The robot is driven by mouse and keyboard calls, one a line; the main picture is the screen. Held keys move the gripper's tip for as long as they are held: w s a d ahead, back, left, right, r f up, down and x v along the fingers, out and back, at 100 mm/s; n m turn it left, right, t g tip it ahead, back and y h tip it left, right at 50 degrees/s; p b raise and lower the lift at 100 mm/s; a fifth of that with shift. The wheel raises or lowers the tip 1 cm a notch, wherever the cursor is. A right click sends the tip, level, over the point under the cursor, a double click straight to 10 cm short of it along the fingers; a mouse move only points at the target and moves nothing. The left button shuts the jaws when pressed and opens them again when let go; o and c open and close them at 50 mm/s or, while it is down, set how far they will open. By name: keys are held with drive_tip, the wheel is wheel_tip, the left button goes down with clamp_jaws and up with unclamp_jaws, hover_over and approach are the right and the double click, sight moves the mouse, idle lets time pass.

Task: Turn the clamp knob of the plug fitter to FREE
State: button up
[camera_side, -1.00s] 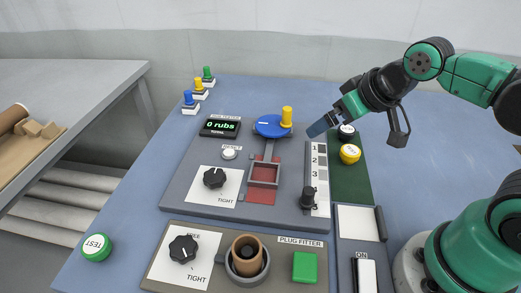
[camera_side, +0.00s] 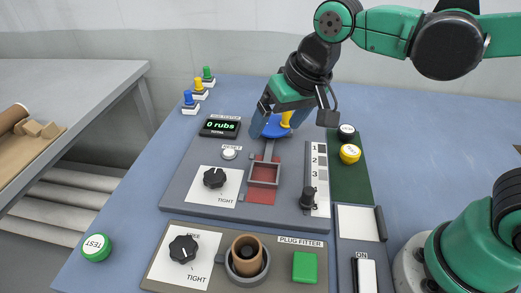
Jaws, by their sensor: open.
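The plug fitter (camera_side: 215,275) is the panel at the front of the table. Its black clamp knob (camera_side: 183,249) sits on a white plate at the panel's left, with FREE above it, partly covered by the knob, and TIGHT below. A brown cup-like plug (camera_side: 247,254) stands in a grey round holder (camera_side: 232,275) to the right of the knob, and a green square button (camera_side: 305,267) is further right. My gripper (camera_side: 278,122) is open, above the blue disc of the rear panel, well behind the clamp knob and apart from it.
The rear rub tester panel carries a display reading 0 rubs (camera_side: 220,126), a second black knob (camera_side: 214,178), a red sliding tray (camera_side: 263,175) and a lever (camera_side: 308,198). A green TEST button (camera_side: 96,247) sits at the left.

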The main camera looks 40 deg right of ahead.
drive_tip(key=a+f+m+g, duration=0.1)
drive_tip(key=a+f+g, duration=0.2)
drive_tip(key=a, duration=0.9)
drive_tip(key=m+g+h, duration=0.1)
hover_over(182, 247)
wheel_tip(182, 247, down, 4)
drive_tip(key=shift+d+r, duration=0.15)
drive_tip(key=shift+r, duration=0.05)
drive_tip(key=shift+f, duration=2.9)
drive_tip(key=c, duration=1.3)
